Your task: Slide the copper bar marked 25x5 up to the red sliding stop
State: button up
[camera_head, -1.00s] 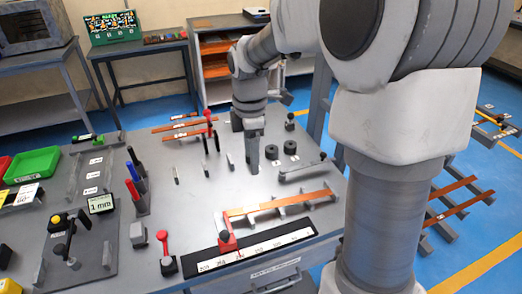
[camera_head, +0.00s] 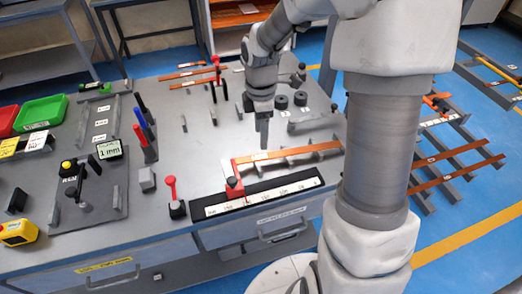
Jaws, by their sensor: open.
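A long copper bar (camera_head: 300,151) lies on supports behind the ruler, on the bench. Its small label is too small to read, so I cannot confirm the 25x5 mark. The red sliding stop (camera_head: 234,182) stands at the bar's left end, by the ruler (camera_head: 270,194); I cannot tell if bar and stop touch. My gripper (camera_head: 264,142) is open and points down just behind the bar's left half. It appears empty and apart from the bar, and its fingers overlap in this view.
Several other copper bars (camera_head: 192,83) lie at the bench's back. Two dark round pieces (camera_head: 300,99) and a grey lever (camera_head: 315,122) are right of my gripper. A red-handled lever (camera_head: 173,196) and a grey block (camera_head: 146,179) stand to the left.

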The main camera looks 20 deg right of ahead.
aim_at(261, 156)
notch_tip(261, 156, down, 7)
jog(key=shift+f+b, duration=0.2)
jog(key=shift+b, duration=0.25)
grip_shut()
dwell(1.2)
grip_release()
